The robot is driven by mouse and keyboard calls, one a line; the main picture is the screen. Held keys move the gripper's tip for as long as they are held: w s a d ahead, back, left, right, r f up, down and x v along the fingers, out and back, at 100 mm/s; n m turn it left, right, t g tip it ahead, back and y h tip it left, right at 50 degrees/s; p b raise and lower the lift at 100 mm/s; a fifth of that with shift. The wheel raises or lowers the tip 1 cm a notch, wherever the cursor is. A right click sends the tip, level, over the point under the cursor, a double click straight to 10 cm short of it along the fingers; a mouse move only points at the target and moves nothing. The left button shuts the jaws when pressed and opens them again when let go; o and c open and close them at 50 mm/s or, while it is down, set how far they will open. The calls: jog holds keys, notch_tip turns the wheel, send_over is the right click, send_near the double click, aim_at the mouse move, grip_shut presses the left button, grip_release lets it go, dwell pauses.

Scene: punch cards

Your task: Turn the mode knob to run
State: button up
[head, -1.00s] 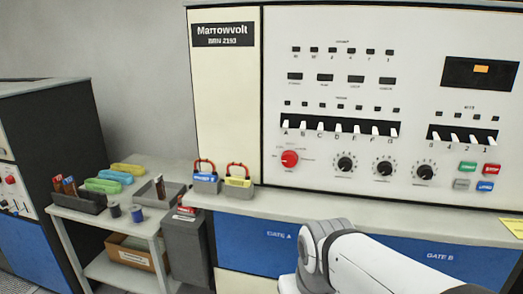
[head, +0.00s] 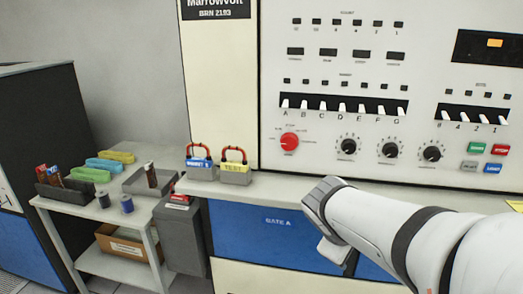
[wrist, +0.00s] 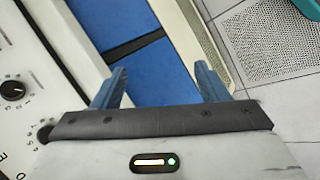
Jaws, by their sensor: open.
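On the white console panel (head: 275,60), a red knob (head: 289,141) sits at the left, with small lettering around it too small to read. Three black knobs stand to its right: one (head: 348,146), another (head: 390,150) and a third (head: 431,154). I cannot read which is marked mode. In the wrist view, my gripper (wrist: 160,82) is open and empty, its blue fingers wide apart over the console's blue lower front (wrist: 155,70). A black knob (wrist: 12,90) shows at that view's left edge, clear of the fingers. My fingers are not clearly visible in the head view.
A ledge (head: 300,190) runs below the panel, bearing a blue padlock-like block (head: 200,168) and a yellow one (head: 235,174). Toggle switches (head: 341,107) line the panel above the knobs. A small table (head: 95,212) with trays and spools stands left.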

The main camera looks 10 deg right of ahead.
jog(key=w+d+r+n+t+h+b, duration=0.1)
jog(key=w+r+n+t+h+b, duration=0.15)
jog(key=w+n, duration=0.3)
jog(key=n+t+y+b, duration=0.25)
jog(key=n+t, duration=0.85)
jog(key=n, duration=0.8)
send_near(288, 143)
jog(key=w, duration=0.2)
jog(key=x, duration=0.7)
jog(key=shift+d+r, duration=0.1)
jog(key=shift+d, duration=0.2)
jog(key=shift+c, duration=0.6)
